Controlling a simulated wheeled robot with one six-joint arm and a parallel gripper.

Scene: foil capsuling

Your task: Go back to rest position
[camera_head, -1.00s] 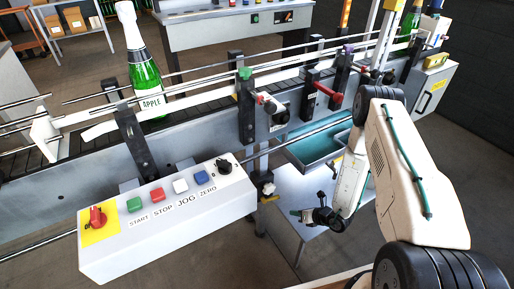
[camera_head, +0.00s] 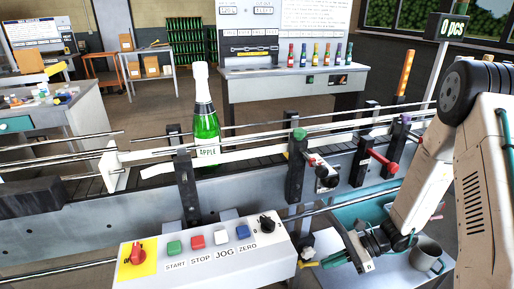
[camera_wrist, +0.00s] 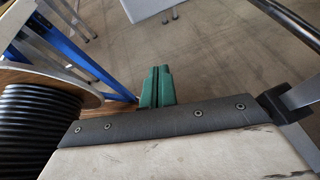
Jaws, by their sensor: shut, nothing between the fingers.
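My gripper (camera_head: 334,259) is low at the right of the control box in the head view, beside the conveyor's front side. It also shows in the wrist view (camera_wrist: 156,87), where its two green fingers are together with nothing between them. The fingers point down toward open floor there. My pale arm comes in from the right and hides part of the conveyor's right end.
A green bottle (camera_head: 206,125) stands upright on the conveyor (camera_head: 90,189). The control box (camera_head: 205,262) with buttons is in front. A grey mug (camera_head: 427,256) stands on a low surface near my arm. A cable spool (camera_wrist: 40,115) shows in the wrist view.

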